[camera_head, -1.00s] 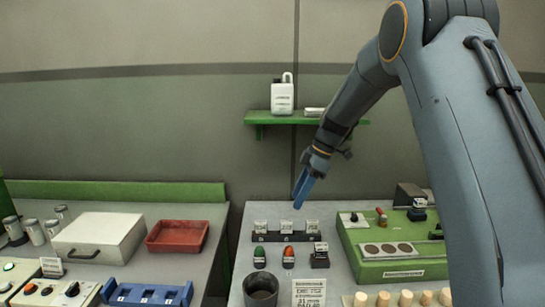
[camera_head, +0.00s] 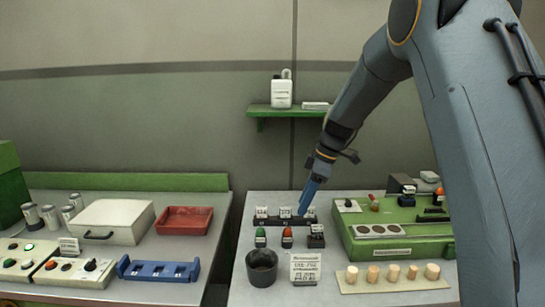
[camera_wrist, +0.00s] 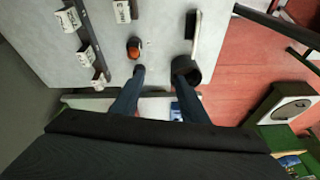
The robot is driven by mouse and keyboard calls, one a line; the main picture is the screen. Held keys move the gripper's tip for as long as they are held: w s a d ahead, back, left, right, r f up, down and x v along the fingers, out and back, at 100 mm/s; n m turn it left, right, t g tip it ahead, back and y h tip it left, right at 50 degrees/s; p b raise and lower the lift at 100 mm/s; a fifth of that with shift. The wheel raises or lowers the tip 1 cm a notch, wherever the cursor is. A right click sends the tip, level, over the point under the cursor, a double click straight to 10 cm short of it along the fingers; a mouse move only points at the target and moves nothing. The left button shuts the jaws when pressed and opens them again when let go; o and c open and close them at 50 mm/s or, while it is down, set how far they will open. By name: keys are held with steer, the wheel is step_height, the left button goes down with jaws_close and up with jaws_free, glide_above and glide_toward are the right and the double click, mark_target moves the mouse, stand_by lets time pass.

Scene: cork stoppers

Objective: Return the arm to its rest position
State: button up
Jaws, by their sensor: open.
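My gripper (camera_head: 308,202) hangs from my raised arm, tilted down over the back of the right-hand bench. In the head view its blue fingers overlap the dark rack of small labelled holders. In the wrist view my gripper (camera_wrist: 160,76) has its two fingers spread apart with nothing between them. Several cork stoppers (camera_head: 393,273) stand in a row on a pale strip at the bench's front right, away from my gripper. My upper arm hides the right side of the head view.
A dark cup (camera_head: 262,272) stands near the bench front, beside a white sign (camera_head: 305,268). A green machine (camera_head: 400,237) is at right. A green shelf (camera_head: 280,110) is on the wall behind. A gap separates the left bench, with its red tray (camera_head: 184,221).

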steer(key=s+d+f+m+h+b, duration=0.1)
steer(key=s+d+f+m+b, duration=0.2)
steer(key=s, duration=0.6)
steer(key=s+d+f+m+h+b, duration=0.1)
steer(key=s+d+f+m+b, duration=0.1)
steer(key=s+f+m, duration=0.4)
steer(key=s+d+f+m+h+b, duration=0.1)
steer(key=s+d+f+m+b, duration=0.2)
steer(key=s+m, duration=0.4)
steer(key=s+d+f, duration=0.1)
steer(key=s+f, duration=0.1)
steer(key=s, duration=0.4)
steer(key=shift+s+d+f+t+h+b, duration=0.15)
steer(key=shift+d+f+t+h+b, duration=0.1)
steer(key=shift+d+t+h+b, duration=0.15)
